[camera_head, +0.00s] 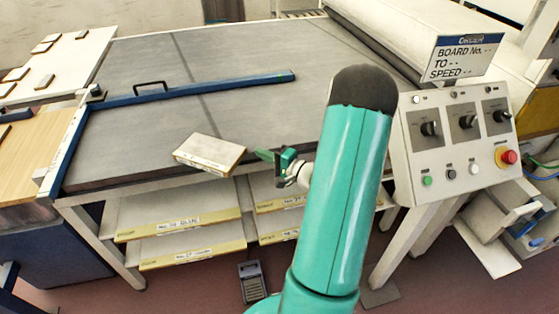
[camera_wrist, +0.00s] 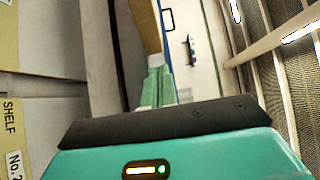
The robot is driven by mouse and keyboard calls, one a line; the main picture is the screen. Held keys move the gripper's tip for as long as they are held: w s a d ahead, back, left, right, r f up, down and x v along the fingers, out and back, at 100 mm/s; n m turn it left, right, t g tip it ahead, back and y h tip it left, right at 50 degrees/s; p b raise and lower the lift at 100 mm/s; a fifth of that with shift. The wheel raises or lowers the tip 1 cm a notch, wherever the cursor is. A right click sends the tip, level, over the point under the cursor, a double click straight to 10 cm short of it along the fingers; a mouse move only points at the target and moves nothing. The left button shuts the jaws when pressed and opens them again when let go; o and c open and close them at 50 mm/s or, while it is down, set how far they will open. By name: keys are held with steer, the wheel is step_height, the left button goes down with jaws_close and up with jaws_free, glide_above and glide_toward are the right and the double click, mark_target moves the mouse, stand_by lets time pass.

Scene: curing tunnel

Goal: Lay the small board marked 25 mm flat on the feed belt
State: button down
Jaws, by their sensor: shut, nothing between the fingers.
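A small pale board (camera_head: 209,153) with a tan edge lies at the front edge of the grey feed belt (camera_head: 130,130), looking close to flat. Its near side reaches about the belt's edge; I cannot tell whether it overhangs. No 25 mm mark is readable on it. My gripper (camera_head: 268,155) is just right of the board, at the belt's front edge, and looks apart from it. In the wrist view its green fingers (camera_wrist: 156,88) are together with nothing between them. A tan strip beyond them (camera_wrist: 143,25) may be the board's edge.
A blue bar with a black handle (camera_head: 180,90) lies across the belt. The control panel (camera_head: 455,140) stands to the right. Shelves holding labelled boards (camera_head: 180,225) are below the belt. A side table (camera_head: 60,55) with small blocks is at left. The belt's middle is clear.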

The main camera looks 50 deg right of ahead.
mark_target(242, 156)
steer(key=shift+w+a, duration=0.45)
steer(key=shift+a, duration=0.25)
steer(key=shift+w+a, duration=0.45)
steer(key=shift+a, duration=0.2)
steer(key=shift+w+a, duration=0.75)
steer(key=shift+a, duration=0.2)
